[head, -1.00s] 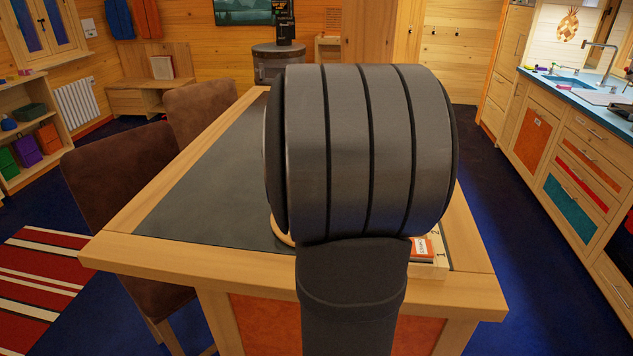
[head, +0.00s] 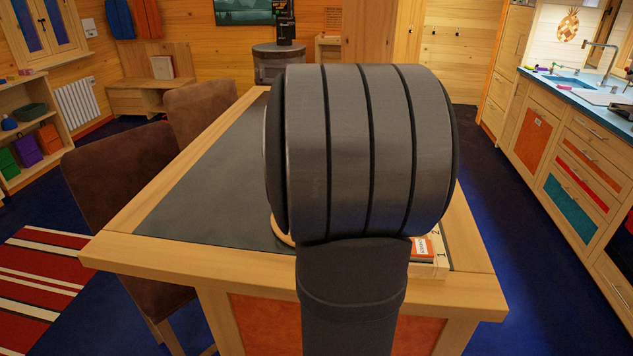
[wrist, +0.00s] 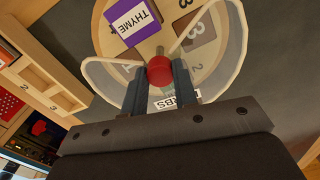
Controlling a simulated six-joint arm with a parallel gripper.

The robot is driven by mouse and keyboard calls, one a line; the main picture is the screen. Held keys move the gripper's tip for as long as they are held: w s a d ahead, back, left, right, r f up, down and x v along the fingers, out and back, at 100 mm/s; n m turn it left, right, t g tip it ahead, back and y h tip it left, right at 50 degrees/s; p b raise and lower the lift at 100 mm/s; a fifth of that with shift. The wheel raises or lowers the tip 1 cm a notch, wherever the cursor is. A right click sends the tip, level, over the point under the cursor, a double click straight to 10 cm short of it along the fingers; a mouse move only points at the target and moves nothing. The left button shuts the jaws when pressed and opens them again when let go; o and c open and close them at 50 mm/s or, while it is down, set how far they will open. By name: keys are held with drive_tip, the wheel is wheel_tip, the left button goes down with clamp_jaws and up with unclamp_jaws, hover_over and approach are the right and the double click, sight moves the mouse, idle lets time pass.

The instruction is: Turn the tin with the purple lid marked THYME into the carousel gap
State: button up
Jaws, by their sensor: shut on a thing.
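The tin with the purple lid marked THYME (wrist: 132,20) sits on a round wooden carousel (wrist: 108,42) at the top of the wrist view. My gripper (wrist: 160,75) is shut on a red knob (wrist: 160,69) near the carousel's lower side. The tin is beyond the knob, up and left of it, and apart from my fingers. Pale curved walls (wrist: 239,50) stand at both sides of the carousel. A label ending in "RBS" is partly hidden between my fingers.
A wooden tray (wrist: 40,82) with numbered compartments lies left in the wrist view. In the head view an orange-red tin (head: 422,247) lies in it at the table's front right. The dark table top (head: 205,200) is clear to the left. Brown chairs (head: 120,190) stand at its left side.

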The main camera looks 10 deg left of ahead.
drive_tip(key=shift+m, duration=0.6)
drive_tip(key=o, duration=1)
wheel_tip(320, 180, up, 18)
drive_tip(key=shift+f, duration=0.25)
drive_tip(key=shift+f, duration=0.15)
wheel_tip(320, 180, down, 17)
drive_tip(key=shift+f, duration=0.1)
idle(0.4)
